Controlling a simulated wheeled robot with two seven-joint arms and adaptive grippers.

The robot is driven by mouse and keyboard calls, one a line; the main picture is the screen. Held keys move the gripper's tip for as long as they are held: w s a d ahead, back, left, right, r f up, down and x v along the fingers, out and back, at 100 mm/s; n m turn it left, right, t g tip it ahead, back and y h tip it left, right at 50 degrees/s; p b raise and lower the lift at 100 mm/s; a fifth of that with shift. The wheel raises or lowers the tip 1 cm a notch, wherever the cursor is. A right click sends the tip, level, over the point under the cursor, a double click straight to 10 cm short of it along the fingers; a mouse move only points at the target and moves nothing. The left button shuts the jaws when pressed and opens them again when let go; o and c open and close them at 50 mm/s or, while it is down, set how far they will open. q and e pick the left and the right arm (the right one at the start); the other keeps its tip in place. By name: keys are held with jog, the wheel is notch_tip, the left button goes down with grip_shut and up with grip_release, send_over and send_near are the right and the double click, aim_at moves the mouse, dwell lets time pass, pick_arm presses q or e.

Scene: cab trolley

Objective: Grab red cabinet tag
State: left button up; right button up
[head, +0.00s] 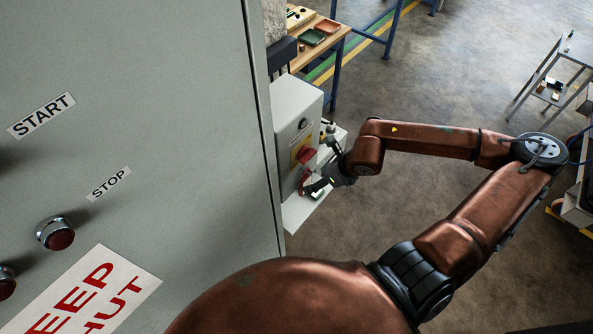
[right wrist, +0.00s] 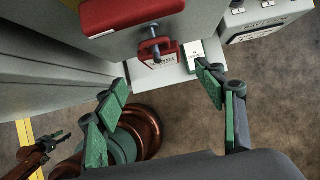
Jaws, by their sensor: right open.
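The red tag (right wrist: 166,56) with a white printed label hangs below a red handle (right wrist: 130,14) on the grey cabinet box. A dark pin or shackle (right wrist: 153,34) shows between handle and tag. In the head view the red tag (head: 303,181) shows small on the box's front, below the red knob (head: 305,155). My right gripper (head: 314,187) is at the box, close to the tag. In the right wrist view my right gripper (right wrist: 163,84) is open, its green-padded fingers spread either side of and below the tag, with nothing between them. My left gripper (right wrist: 62,137) shows small at lower left; its jaws are unclear.
A large grey cabinet panel (head: 130,110) with START and STOP labels fills the head view's left. A white ledge (head: 300,208) juts out below the box. A workbench with trays (head: 312,38) stands behind. A trolley (head: 548,88) stands far right. The floor between is open.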

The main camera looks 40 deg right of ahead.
aim_at(307, 182)
jog(key=shift+w+a+f, duration=0.2)
jog(key=shift+w+f, duration=1)
jog(key=shift+f, duration=0.05)
jog(key=p+x, duration=0.1)
jog(key=x, duration=0.3)
jog(key=shift+s+d, duration=0.15)
jog(key=shift+s, duration=0.05)
jog(key=shift+w+f, duration=0.15)
jog(key=shift+f, duration=0.25)
jog(key=shift+c, duration=0.2)
jog(key=c, duration=1.1)
pick_arm(q)
jog(key=shift+s+r, duration=0.55)
jog(key=shift+s, duration=0.1)
pick_arm(e)
jog(key=shift+c, duration=0.5)
